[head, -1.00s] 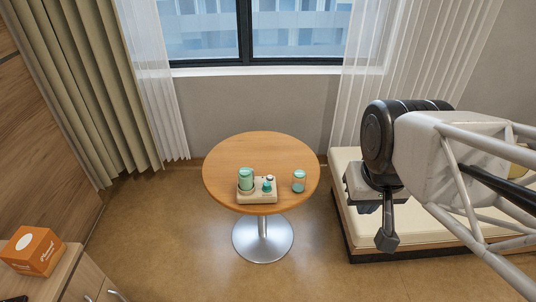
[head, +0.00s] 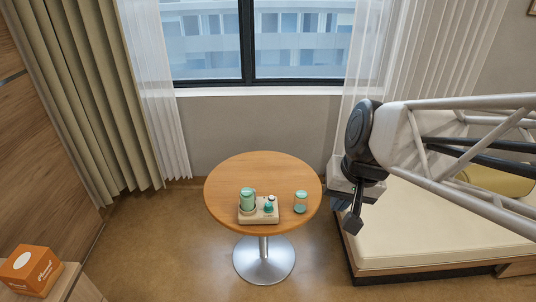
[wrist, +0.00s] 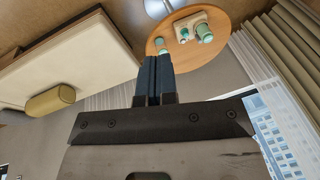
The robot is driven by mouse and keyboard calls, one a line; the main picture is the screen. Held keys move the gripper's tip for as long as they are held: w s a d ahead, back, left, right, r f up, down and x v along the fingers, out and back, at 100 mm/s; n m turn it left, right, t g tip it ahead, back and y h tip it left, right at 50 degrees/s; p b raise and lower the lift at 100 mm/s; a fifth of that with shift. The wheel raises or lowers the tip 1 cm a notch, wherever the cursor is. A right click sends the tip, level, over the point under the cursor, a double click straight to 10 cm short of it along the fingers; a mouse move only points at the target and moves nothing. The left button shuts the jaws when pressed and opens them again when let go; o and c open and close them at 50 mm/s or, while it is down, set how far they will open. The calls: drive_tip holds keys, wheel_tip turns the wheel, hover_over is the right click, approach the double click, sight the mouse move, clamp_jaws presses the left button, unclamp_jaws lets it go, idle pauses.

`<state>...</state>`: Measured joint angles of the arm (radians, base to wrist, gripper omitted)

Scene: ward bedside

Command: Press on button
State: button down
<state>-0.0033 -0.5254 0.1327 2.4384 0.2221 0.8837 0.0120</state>
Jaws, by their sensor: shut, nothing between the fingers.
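On the round wooden table (head: 228,176) stands a small cream base unit (head: 259,218) with a green cylindrical vessel (head: 247,199) on its left side. A small teal-and-dark part (head: 269,203) sits on its right side; a separate button is too small to make out. A glass with a teal lid (head: 300,203) stands apart to the right. My gripper (head: 346,232) is shut and empty, to the right of the table and clear of it. In the wrist view, its fingers (wrist: 154,62) are together, with the unit (wrist: 191,22) beyond them.
A cream daybed (head: 420,238) with an olive bolster (head: 497,179) lies on the right, beneath my arm. Curtains (head: 85,90) and a window are behind the table. An orange box (head: 30,270) is at the lower left. Floor left of the table is clear.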

drive_tip(key=w+a+f+m+y, duration=0.2)
drive_tip(key=w+a, duration=0.1)
drive_tip(key=w, duration=0.5)
drive_tip(key=w+a+f+m+y, duration=0.2)
drive_tip(key=w+a, duration=0.2)
drive_tip(key=w, duration=0.4)
drive_tip(key=m+t, duration=0.4)
drive_tip(key=m, duration=0.9)
hover_over(271, 197)
wheel_tip(271, 197, down, 28)
drive_tip(key=shift+s+f, duration=0.1)
drive_tip(key=shift+f, duration=0.1)
drive_tip(key=shift+f, duration=4.3)
